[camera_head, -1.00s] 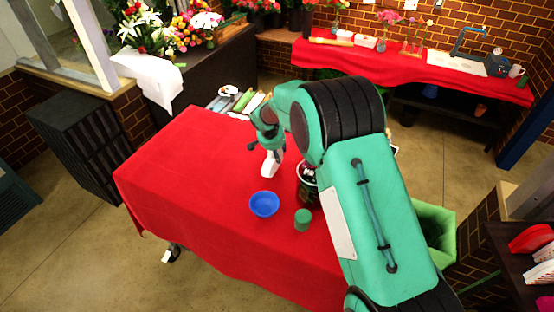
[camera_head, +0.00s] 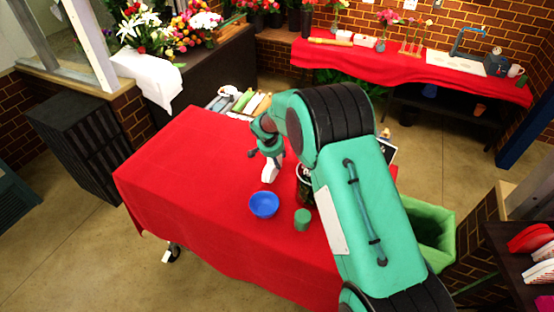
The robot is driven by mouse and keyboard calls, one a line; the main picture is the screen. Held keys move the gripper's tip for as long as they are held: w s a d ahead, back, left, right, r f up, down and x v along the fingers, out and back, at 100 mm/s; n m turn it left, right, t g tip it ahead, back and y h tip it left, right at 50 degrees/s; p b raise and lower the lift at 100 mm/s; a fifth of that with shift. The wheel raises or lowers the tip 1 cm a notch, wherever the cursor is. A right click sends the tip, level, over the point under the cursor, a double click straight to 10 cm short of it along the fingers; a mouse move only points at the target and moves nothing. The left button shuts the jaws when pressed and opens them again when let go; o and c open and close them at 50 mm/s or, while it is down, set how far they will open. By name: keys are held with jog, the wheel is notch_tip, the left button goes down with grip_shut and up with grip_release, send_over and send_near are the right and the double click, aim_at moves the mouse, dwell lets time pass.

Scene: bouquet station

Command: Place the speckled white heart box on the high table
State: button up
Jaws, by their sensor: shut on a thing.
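My gripper (camera_head: 269,149) points down over the near red-clothed table (camera_head: 190,165). It is shut on a small white box (camera_head: 270,170), seen edge-on and slightly tilted. Its speckles and heart shape are too small to make out. The box is at or just above the cloth, behind the blue bowl; I cannot tell whether it touches. Another red-clothed table (camera_head: 400,64) stands along the back wall. The pictures do not settle which one is the high table.
A blue bowl (camera_head: 264,205), a green cylinder (camera_head: 302,219) and a dark pot (camera_head: 305,188) stand close to my gripper. The table's left half is clear. A green bin (camera_head: 443,222) and a shelf with red and white boxes (camera_head: 532,238) are at right.

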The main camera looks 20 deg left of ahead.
jog(key=shift+f, duration=0.1)
jog(key=o, duration=1.3)
jog(key=shift+r, duration=0.25)
jog(key=b+v, duration=0.1)
jog(key=v, duration=1)
jog(key=shift+s+r, duration=0.25)
jog(key=shift+r, duration=0.1)
